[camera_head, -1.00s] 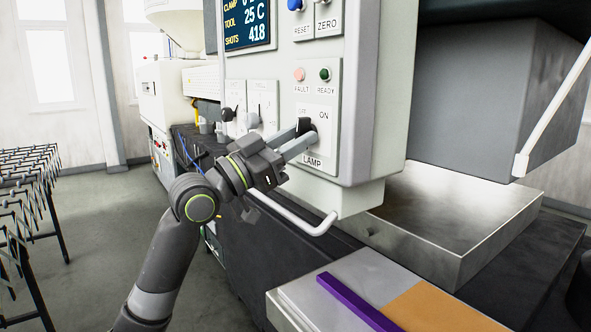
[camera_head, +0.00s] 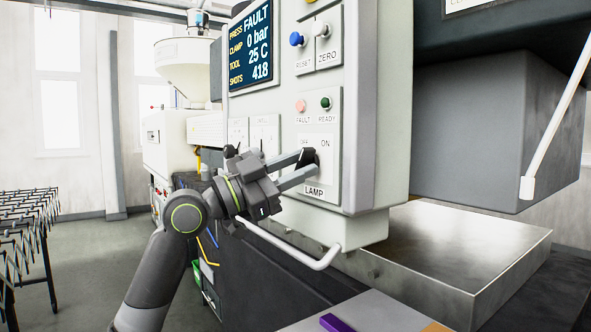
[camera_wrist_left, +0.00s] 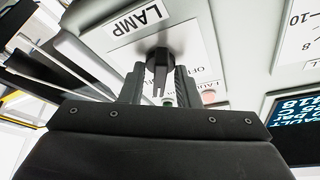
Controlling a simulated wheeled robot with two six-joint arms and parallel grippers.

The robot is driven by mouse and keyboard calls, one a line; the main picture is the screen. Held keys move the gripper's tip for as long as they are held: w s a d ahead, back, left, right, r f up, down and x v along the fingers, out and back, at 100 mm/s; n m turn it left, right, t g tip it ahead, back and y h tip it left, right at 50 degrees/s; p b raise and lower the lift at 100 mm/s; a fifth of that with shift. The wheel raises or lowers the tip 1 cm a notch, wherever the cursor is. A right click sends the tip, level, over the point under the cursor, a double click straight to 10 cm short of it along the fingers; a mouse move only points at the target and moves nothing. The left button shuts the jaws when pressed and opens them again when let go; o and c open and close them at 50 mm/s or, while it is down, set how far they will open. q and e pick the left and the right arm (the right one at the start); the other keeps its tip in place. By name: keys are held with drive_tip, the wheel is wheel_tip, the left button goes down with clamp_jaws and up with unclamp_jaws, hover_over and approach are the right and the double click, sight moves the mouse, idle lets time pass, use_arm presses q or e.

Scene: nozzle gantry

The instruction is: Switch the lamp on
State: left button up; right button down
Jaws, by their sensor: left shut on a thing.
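The lamp switch is a black rotary knob (camera_head: 309,155) on a white plate (camera_head: 325,180) with OFF and ON printed above it and LAMP below. My left gripper (camera_head: 303,166) reaches in from the left and is shut on the knob, one finger on each side. In the left wrist view the knob (camera_wrist_left: 158,66) sits between the two fingers, below the LAMP label. The fingers cover part of the knob in the head view, and I cannot tell for sure which mark it points to. My right gripper is not in view.
A white handle bar (camera_head: 290,245) runs below the panel. A metal block (camera_head: 450,255) stands at the right. A roller conveyor (camera_head: 28,225) stands at the left.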

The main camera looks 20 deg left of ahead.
use_arm(q)
drive_tip(key=o, duration=0.6)
